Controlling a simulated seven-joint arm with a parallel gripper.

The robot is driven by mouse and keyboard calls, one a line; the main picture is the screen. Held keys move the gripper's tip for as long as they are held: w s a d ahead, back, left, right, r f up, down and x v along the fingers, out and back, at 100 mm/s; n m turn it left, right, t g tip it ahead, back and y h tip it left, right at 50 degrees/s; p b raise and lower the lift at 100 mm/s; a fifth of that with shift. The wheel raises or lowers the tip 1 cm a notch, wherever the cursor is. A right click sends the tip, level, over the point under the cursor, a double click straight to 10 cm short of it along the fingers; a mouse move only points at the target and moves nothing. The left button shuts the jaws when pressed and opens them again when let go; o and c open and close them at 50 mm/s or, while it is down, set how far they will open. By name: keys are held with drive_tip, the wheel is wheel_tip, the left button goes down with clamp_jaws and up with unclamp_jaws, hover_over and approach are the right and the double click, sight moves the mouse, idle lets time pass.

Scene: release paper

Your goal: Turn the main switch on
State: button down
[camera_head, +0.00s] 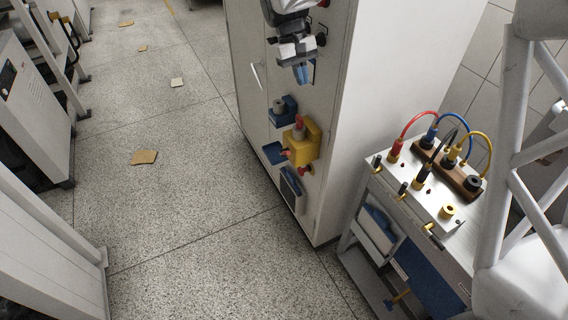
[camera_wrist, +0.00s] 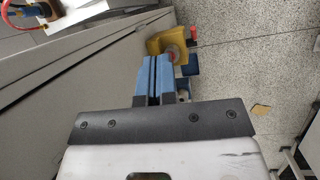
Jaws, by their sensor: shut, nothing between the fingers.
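A yellow switch box (camera_head: 303,148) with a red knob on top sticks out from the front of the white cabinet (camera_head: 330,190). I take it for the main switch, though no label is readable. In the wrist view the yellow box (camera_wrist: 157,43) and its red knob (camera_wrist: 193,33) show just beyond the fingertips. My gripper (camera_head: 302,78) is above the yellow box in the head view, apart from it. The blue fingers, also in the wrist view (camera_wrist: 154,66), are together and empty. The fingers partly hide the box in the wrist view.
A blue box with a grey knob (camera_head: 279,109) is mounted left of the yellow one. A dark panel (camera_head: 290,190) sits below. A bench (camera_head: 437,211) with red, blue and yellow cables stands to the right. The speckled floor (camera_head: 190,205) left of the cabinet is mostly clear.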

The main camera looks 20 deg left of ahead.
drive_tip(key=s+d+r+m+t+y, duration=0.1)
drive_tip(key=s+d+r, duration=0.25)
drive_tip(key=d, duration=0.35)
drive_tip(key=s+d+r+m+y, duration=0.1)
drive_tip(key=s+d+r, duration=0.1)
drive_tip(key=s+d, duration=0.35)
drive_tip(key=s+d+r+m+t, duration=0.1)
drive_tip(key=s+d+r, duration=0.1)
drive_tip(key=d, duration=0.6)
drive_tip(key=s+d+f+m+t+y, duration=0.1)
drive_tip(key=s+d+f+m, duration=0.1)
drive_tip(key=s+d, duration=0.7)
drive_tip(key=s+d+f+m+t, duration=0.1)
drive_tip(key=s+d+f+m, duration=0.1)
drive_tip(key=s+d, duration=0.7)
drive_tip(key=w+a+f+n+h, duration=1.4)
drive_tip(key=w+a+f+n, duration=0.25)
drive_tip(key=w+n, duration=0.3)
drive_tip(key=w+a+f+n+t, duration=0.1)
drive_tip(key=a+f+n+t, duration=1)
drive_tip(key=a, duration=0.4)
drive_tip(key=s+a+f+n+t+y, duration=0.3)
drive_tip(key=a+f+n+t, duration=0.1)
drive_tip(key=a+f+n, duration=0.1)
drive_tip(key=s+a+f+n+t+y, duration=0.3)
drive_tip(key=a+f+n, duration=0.3)
drive_tip(key=f, duration=0.3)
drive_tip(key=shift+a+f+t+y, duration=0.15)
drive_tip(key=shift+a+t+y, duration=0.5)
drive_tip(key=shift+t+y, duration=0.05)
